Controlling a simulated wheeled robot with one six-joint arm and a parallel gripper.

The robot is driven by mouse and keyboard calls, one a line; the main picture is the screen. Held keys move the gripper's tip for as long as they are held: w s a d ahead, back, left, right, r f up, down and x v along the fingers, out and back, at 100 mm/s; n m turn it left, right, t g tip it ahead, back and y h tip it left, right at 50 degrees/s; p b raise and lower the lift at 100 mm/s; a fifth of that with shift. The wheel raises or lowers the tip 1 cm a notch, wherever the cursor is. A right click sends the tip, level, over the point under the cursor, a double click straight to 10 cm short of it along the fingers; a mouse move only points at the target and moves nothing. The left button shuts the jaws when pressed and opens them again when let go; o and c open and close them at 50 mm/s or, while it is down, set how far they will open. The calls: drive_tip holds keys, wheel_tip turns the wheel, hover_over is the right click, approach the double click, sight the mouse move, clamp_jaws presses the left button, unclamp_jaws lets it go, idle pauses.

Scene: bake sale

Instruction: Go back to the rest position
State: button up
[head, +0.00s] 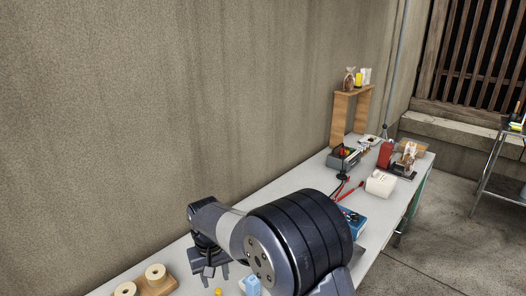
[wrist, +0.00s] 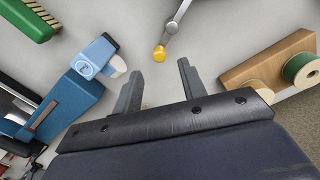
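My gripper (wrist: 160,82) is open and empty in the wrist view, with its two fingers apart above the white table (wrist: 215,40). In the head view my gripper (head: 217,276) hangs low over the near part of the table, partly hidden by my own arm. A yellow-tipped grey tool (wrist: 160,53) lies just beyond the fingertips in the wrist view, apart from them as far as I can tell.
A wooden block with thread spools (head: 155,286) lies left of the gripper. A light-blue device (wrist: 98,60) and a green brush (wrist: 28,20) lie on its other side.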

sight(219, 291)
wheel_tip(219, 291, down, 5)
drive_tip(key=shift+d+f, duration=0.1)
drive_tip(key=shift+f, duration=0.25)
drive_tip(key=shift+d+m+p, duration=0.15)
drive_tip(key=shift+m+p, duration=0.2)
drive_tip(key=shift+m, duration=0.25)
